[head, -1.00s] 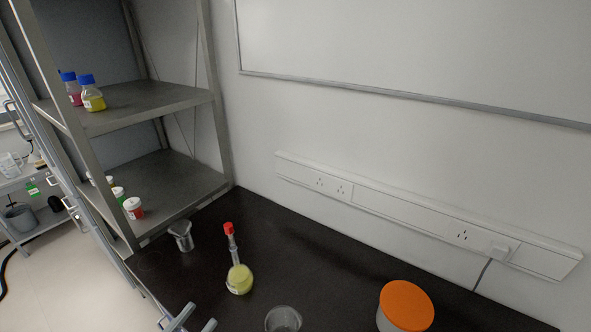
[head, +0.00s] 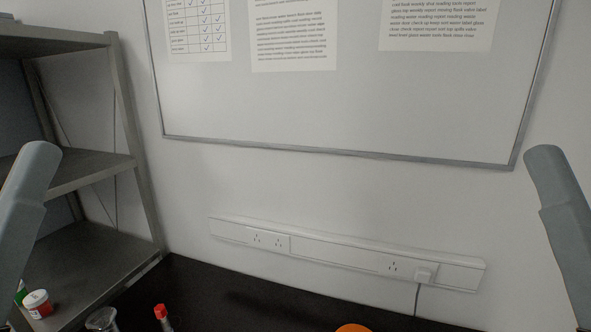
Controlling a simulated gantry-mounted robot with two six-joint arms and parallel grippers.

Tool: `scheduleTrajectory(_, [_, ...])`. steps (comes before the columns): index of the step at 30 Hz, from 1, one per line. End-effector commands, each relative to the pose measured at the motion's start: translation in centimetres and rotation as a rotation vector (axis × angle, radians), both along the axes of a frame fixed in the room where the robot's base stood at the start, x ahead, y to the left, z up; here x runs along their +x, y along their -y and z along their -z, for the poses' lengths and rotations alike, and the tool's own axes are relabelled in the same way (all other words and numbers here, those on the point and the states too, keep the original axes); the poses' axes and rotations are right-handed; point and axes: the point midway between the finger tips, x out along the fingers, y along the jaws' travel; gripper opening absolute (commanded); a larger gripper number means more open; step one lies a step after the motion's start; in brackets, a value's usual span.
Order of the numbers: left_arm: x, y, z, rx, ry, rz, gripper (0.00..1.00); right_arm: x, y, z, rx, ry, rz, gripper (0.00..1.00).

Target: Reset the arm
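My two arms show as grey links, one rising at the left edge and one at the right edge of the head view. Both stand raised in a near mirror-image pose, apart from the shelf and the wall. Neither gripper's fingers can be made out, so what they hold is hidden. On the black bench (head: 235,300), only the red cap (head: 161,311) of a narrow-necked flask shows at the bottom edge. The flask's body is cut off.
A glass vessel's rim (head: 102,319) and an orange lid (head: 354,328) show at the bottom edge. A metal shelf (head: 95,168) stands at left with a red-labelled jar (head: 38,304). A whiteboard (head: 350,110) and socket rail (head: 335,254) are on the wall.

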Motion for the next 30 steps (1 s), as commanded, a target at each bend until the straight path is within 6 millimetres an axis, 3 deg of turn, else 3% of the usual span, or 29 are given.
scheduleTrajectory(1, [0.0, 0.0, -4.5, 0.001, 0.002, -0.001, 0.52, -0.2, 0.0, -4.6, 0.000, 0.007, 0.000, 0.58])
scheduleTrajectory(5, [0.0, 0.0, -9.7, 0.002, 0.001, -0.001, 0.52, -0.1, 0.0, -9.9, 0.000, 0.007, 0.000, 0.58])
scheduleTrajectory(18, [0.1, 0.0, -31.0, 0.004, -0.001, -0.002, 0.52, -0.1, 0.0, -31.2, 0.000, 0.006, 0.000, 0.58])
scheduleTrajectory(21, [0.1, 0.0, -34.2, 0.004, -0.001, -0.002, 0.52, -0.1, 0.0, -34.5, 0.000, 0.006, 0.000, 0.58])
scheduleTrajectory(24, [0.1, 0.0, -35.9, 0.004, -0.001, -0.002, 0.52, -0.1, 0.0, -36.2, 0.000, 0.006, 0.000, 0.58])
scheduleTrajectory(30, [0.1, 0.0, -36.0, 0.004, -0.001, -0.002, 0.52, -0.1, 0.0, -36.2, 0.000, 0.005, 0.000, 0.58])
